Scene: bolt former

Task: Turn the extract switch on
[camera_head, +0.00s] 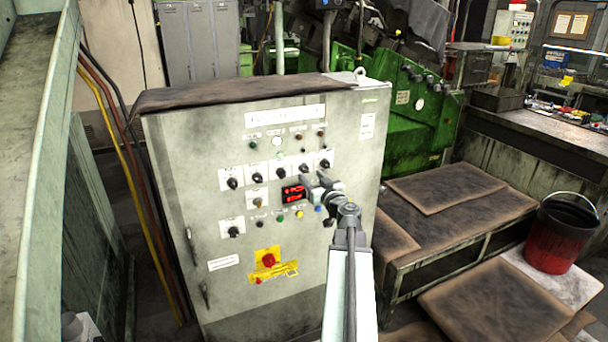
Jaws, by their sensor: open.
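A grey control cabinet (215,270) stands in front of me with its panel facing me. A row of black rotary switches runs across the panel, from the far-left switch (232,183) to the far-right switch (326,163). Their labels are too small to read, so I cannot tell which one is the extract switch. My gripper (315,180) is open and empty. In the picture its fingertips lie just below the two rightmost switches; I cannot tell whether they touch the panel. My gripper and wrist hide part of the panel's right side.
A red stop button (268,260) sits on yellow lower down. A low bench (440,245) and a red-black bucket (556,235) stand to the right. A green machine (420,130) is behind.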

